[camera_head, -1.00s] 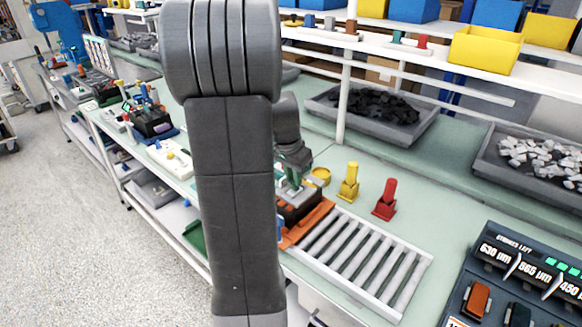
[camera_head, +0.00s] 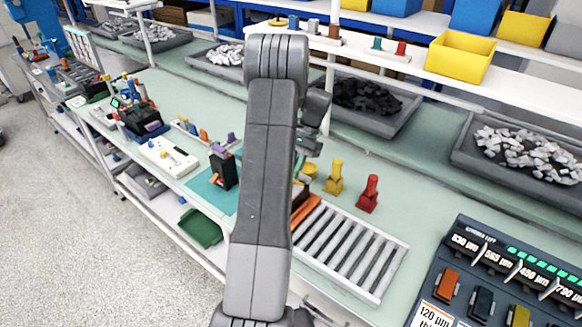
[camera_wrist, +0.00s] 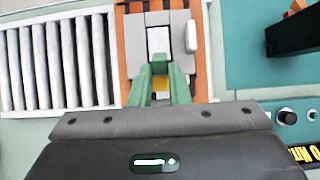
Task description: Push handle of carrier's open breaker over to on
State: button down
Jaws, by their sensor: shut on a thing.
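The orange carrier (camera_wrist: 134,47) lies under my gripper in the wrist view, with a grey breaker (camera_wrist: 154,18) on it. In the head view my arm hides most of the carrier (camera_head: 306,212) and the breaker. My gripper (camera_wrist: 159,66) has green fingers, close together over the breaker. A pale piece (camera_wrist: 158,42) shows at their tips; I cannot tell whether it is the handle or part of the body. A lighter grey part (camera_wrist: 190,36) stands at the breaker's right side. In the head view my gripper (camera_head: 309,148) is partly hidden by my arm, above the bench.
A roller track (camera_head: 350,247) adjoins the carrier. A yellow stand (camera_head: 334,177) and a red one (camera_head: 369,194) are behind it. A dark upright device (camera_head: 223,168) stands on a teal mat. A dark panel (camera_head: 480,270) is at front right.

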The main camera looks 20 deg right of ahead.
jog(key=shift+w+d+f+g+y, duration=0.15)
jog(key=shift+d+g+y, duration=0.15)
jog(key=shift+y, duration=0.1)
dwell(0.3)
jog(key=c, duration=1.4)
grip_release()
jog(key=shift+o, duration=0.2)
jog(key=b+v, duration=0.1)
jog(key=v, duration=0.6)
jog(key=shift+b, duration=0.4)
jog(key=shift+w+d, duration=0.1)
jog(key=shift+w, duration=0.05)
